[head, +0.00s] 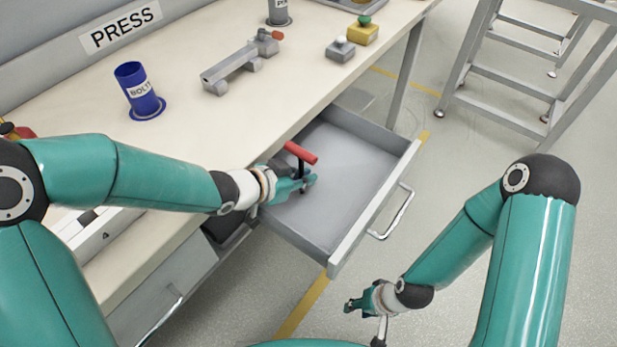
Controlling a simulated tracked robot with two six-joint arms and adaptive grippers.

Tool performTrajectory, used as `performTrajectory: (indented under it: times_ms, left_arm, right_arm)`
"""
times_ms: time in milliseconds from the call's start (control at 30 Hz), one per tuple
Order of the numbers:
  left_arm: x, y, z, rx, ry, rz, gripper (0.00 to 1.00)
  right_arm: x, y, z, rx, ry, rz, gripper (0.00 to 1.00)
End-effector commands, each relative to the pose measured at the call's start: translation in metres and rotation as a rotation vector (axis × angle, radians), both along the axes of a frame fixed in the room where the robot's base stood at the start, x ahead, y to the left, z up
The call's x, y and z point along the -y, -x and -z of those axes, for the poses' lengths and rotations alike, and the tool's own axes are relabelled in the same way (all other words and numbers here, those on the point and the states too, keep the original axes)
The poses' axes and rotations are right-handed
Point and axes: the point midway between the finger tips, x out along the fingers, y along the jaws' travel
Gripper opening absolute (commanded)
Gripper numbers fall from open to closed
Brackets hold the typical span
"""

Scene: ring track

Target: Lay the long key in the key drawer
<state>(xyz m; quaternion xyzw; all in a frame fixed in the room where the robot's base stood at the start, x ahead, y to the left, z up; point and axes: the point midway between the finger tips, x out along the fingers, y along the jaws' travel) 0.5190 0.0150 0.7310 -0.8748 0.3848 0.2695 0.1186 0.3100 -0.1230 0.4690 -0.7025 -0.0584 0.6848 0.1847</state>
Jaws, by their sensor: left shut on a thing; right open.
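The key (301,153) has a red crossbar handle and a dark shaft. My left gripper (305,184) is shut on the shaft, with the red handle above the fingers. The key stands roughly upright over the left part of the open drawer (352,185). Whether its lower end touches the drawer floor cannot be told. The grey drawer is pulled out from under the bench and its visible floor is bare. My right gripper (356,303) is open and empty, low in front of the drawer and apart from it.
On the bench (190,115) stand a blue bolt cup (139,92), a grey fixture (238,68), and grey and yellow button boxes (362,32). The drawer handle (393,213) sticks out in front. A metal frame (500,70) stands back right. Floor is clear at right.

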Motion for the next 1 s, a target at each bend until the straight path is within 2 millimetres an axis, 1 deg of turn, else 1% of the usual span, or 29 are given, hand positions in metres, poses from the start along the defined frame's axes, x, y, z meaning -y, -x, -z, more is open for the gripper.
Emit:
performTrajectory:
  times_ms: [67, 200, 233, 300, 367, 633, 767, 867, 1000]
  left_arm:
    - [0.000, 0.000, -0.001, 0.001, 0.001, 0.000, 0.00]
    - [0.000, 0.000, 0.004, 0.000, 0.000, 0.000, 0.00]
    - [0.000, 0.000, 0.002, 0.000, 0.000, 0.000, 0.15]
    - [0.000, 0.000, 0.002, 0.000, 0.000, 0.001, 0.27]
    - [0.000, 0.000, 0.002, 0.000, 0.000, 0.001, 0.35]
    - [0.001, 0.000, 0.002, 0.000, 0.000, 0.001, 0.35]
    - [0.000, 0.000, -0.003, 0.000, 0.000, 0.001, 0.35]
    - [-0.007, 0.006, -0.010, 0.000, 0.000, -0.001, 0.35]
    - [-0.022, 0.020, -0.025, 0.000, 0.000, -0.003, 0.35]
  right_arm:
    - [0.000, 0.000, 0.000, 0.000, 0.000, 0.000, 0.41]
    - [0.000, 0.000, 0.004, 0.000, 0.000, 0.000, 0.41]
    - [0.000, 0.000, 0.002, 0.000, 0.000, 0.000, 0.41]
    - [0.000, 0.000, 0.002, 0.000, 0.000, 0.000, 0.41]
    - [0.000, 0.000, 0.002, 0.000, 0.000, 0.000, 0.41]
    - [0.000, 0.000, 0.002, 0.000, 0.000, 0.000, 0.41]
    - [0.000, 0.000, -0.003, 0.000, 0.000, 0.000, 0.41]
    - [0.000, 0.000, -0.006, 0.000, 0.000, 0.000, 0.41]
    - [0.000, 0.000, -0.015, 0.000, 0.000, 0.000, 0.41]
